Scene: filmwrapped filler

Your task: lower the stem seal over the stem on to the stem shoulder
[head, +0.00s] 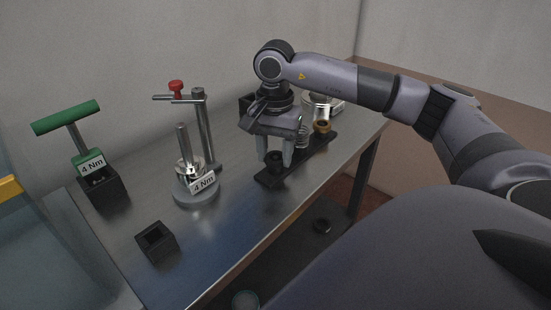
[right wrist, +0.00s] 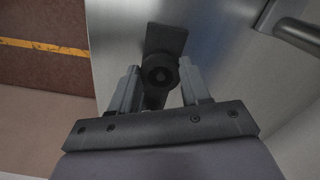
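The stem (head: 182,138) stands upright on a round metal base with a "4 Nm" tag, left of the middle of the bench in the head view. The shoulder around its foot is partly hidden by the tag. A black ring, which looks like the stem seal (head: 274,160), sits at the near end of a black strip holder (head: 264,180). My right gripper (head: 274,161) points down over this end, its fingers either side of the ring. In the right wrist view the ring (right wrist: 160,73) shows between the open fingertips, with gaps beside it. My left gripper is not in view.
A post with a side arm and red knob (head: 176,86) rises beside the stem. A green T-handle tool (head: 68,118) stands in a black holder at left. A small black open box (head: 156,241) is near the front edge. A brass part (head: 322,127) is farther along the strip.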

